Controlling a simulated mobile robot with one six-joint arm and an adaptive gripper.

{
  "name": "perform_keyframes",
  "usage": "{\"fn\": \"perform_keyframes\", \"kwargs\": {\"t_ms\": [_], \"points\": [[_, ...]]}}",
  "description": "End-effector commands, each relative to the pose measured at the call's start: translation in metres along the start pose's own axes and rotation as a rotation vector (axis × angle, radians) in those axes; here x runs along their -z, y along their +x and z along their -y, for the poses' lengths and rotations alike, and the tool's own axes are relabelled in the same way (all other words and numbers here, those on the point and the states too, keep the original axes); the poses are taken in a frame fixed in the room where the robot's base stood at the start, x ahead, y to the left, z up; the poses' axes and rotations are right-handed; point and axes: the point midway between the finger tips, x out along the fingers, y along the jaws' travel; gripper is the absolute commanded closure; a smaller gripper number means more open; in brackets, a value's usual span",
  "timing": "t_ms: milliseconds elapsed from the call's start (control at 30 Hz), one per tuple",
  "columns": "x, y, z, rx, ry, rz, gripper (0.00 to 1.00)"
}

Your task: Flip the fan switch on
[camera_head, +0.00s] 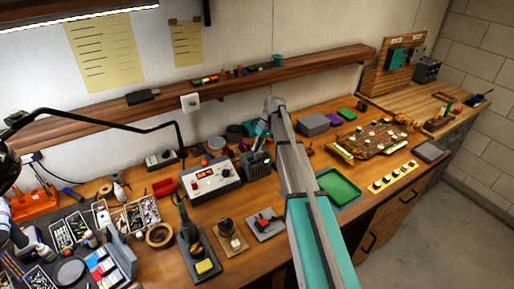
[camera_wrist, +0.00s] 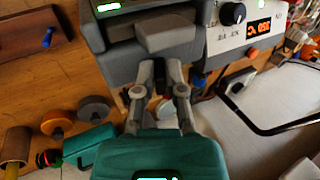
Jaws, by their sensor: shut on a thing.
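The dark fan unit (camera_head: 256,165) stands on the workbench against the back, just right of the white control box. In the wrist view its grey housing (camera_wrist: 115,62) fills the top middle, with a light grey block (camera_wrist: 166,33) at the front. My gripper (camera_head: 265,126) reaches over the bench to the fan unit. In the wrist view my gripper (camera_wrist: 160,72) has its fingers close together at the housing, just below the block. It is shut on a small part there, apparently the fan switch. The fingers mostly hide that part, and I cannot tell the switch's position.
The white control box (camera_head: 210,177) with a red display stands close by; its knob (camera_wrist: 232,13) is near the fan unit. Round spools (camera_wrist: 58,122) lie nearby on the bench. A green tray (camera_head: 338,187) lies right of my arm. A wooden shelf (camera_head: 225,84) runs above.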

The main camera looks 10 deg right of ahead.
Motion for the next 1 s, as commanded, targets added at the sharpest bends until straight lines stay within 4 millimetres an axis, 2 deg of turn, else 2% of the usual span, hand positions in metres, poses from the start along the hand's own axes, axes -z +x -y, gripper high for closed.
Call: {"fn": "perform_keyframes", "kwargs": {"t_ms": [167,200,267,733,1000], "points": [[-0.0013,0.0000,-0.0003,-0.002,0.001,0.003,1.00],[-0.0013,-0.0001,-0.0003,-0.002,0.001,0.003,0.79],[-0.0012,-0.0001,-0.0003,-0.002,0.001,0.003,0.71],[-0.0003,-0.0004,0.0006,-0.014,0.001,0.001,0.71],[-0.0011,-0.0005,0.0045,-0.101,0.000,0.001,0.71]]}}
